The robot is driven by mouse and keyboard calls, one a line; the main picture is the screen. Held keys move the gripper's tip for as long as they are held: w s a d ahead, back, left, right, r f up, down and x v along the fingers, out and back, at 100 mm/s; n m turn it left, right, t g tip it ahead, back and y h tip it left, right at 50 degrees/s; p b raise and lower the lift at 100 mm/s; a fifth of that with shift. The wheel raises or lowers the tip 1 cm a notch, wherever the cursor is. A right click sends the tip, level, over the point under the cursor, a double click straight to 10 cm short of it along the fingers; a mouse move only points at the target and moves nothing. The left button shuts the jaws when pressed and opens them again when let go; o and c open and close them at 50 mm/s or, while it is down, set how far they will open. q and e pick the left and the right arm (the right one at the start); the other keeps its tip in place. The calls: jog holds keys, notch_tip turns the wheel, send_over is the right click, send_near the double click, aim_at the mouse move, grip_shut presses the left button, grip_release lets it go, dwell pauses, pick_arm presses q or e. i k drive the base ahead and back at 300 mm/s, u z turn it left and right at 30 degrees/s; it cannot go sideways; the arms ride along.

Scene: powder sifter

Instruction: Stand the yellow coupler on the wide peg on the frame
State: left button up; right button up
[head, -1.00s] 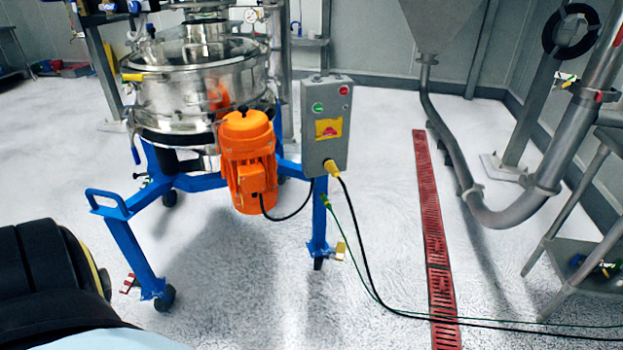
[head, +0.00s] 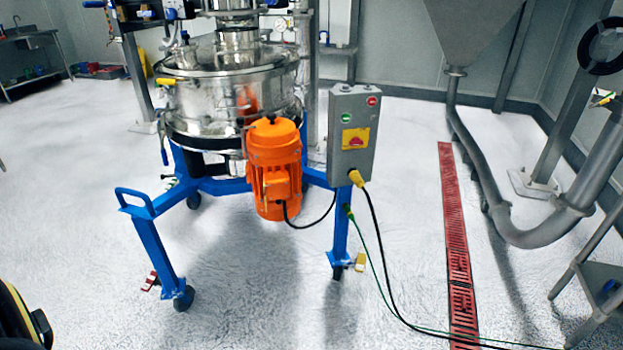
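A yellow coupler (head: 356,177) sits at the lower edge of the grey control box (head: 353,135), at the end of a black cable. The sifter's blue frame (head: 220,186) stands on casters left of the picture's middle. I cannot make out a wide peg on it. The steel sifter (head: 230,90) and orange motor (head: 273,168) are on the frame. Neither gripper is in the head view. Only a black and yellow part, likely of my own arm, shows at the lower left edge.
Black and green cables (head: 382,265) run from the box across the floor. A red drain grate (head: 456,240), a grey pipe (head: 500,210) and a steel stand (head: 598,290) are on the right. The floor (head: 80,180) at left is mostly open.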

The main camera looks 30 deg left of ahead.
aim_at(354, 177)
jog(key=u, duration=1)
jog(key=i, duration=0.5)
